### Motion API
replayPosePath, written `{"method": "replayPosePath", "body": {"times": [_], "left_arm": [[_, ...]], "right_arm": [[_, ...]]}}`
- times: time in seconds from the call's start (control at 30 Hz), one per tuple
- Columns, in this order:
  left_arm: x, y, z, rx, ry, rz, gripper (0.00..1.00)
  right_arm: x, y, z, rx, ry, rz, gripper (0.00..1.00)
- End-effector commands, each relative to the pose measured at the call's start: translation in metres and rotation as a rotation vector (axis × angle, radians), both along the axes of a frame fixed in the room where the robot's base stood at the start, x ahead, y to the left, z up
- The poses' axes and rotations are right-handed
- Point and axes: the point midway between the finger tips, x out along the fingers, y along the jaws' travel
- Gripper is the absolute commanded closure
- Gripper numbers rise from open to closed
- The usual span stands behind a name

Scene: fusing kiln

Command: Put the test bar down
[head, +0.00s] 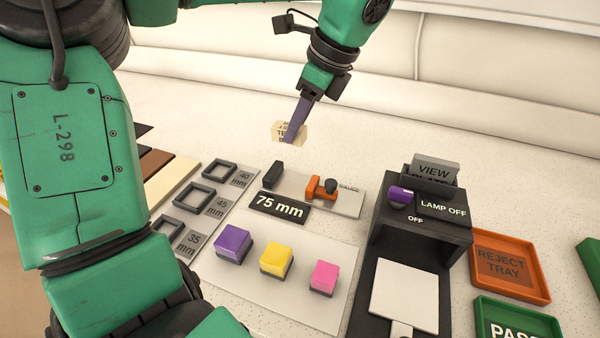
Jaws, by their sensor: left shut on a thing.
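The test bar is a small cream block (280,131) with dark lettering, of which "TEST" can be partly read. My left gripper (292,133) comes down from the top of the head view and is shut on it. A purple finger covers part of the block's face. The block shows over the pale counter behind the 75 mm gauge (345,204); I cannot tell whether it touches the counter. My right gripper is out of view.
Purple (233,242), yellow (276,259) and pink (324,275) blocks stand on a pale plate in front. Square frames marked 40, 45 and 35 mm lie left. A dark lamp viewer (420,237), reject tray (510,295) and pass tray (485,308) stand right. Speckled counter behind the gauge is clear.

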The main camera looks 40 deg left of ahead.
Motion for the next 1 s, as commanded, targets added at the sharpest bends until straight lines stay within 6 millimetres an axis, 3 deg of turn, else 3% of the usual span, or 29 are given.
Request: {"method": "replayPosePath", "body": {"times": [0.1, 0.2, 0.5, 0.87, 0.9, 0.97, 1.0], "left_arm": [[-0.001, 0.000, -0.039, -0.005, 0.008, -0.001, 1.00], [-0.001, 0.000, -0.062, -0.004, 0.006, -0.001, 1.00], [0.000, 0.000, -0.111, -0.002, 0.005, -0.001, 1.00], [0.001, 0.000, -0.119, -0.001, 0.000, 0.001, 1.00], [0.001, 0.000, -0.118, -0.001, 0.001, 0.000, 0.56], [0.001, 0.000, -0.118, -0.001, 0.001, 0.000, 0.34], [0.001, 0.000, -0.118, -0.001, 0.001, 0.000, 0.34]], "right_arm": [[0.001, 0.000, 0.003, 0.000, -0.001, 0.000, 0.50], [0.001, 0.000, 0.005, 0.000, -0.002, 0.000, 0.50], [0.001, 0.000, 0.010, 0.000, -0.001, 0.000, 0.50], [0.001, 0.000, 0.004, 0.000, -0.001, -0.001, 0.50], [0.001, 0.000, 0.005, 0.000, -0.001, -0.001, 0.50], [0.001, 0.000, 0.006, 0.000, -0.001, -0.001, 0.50], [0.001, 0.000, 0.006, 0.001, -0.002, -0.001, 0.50]]}}
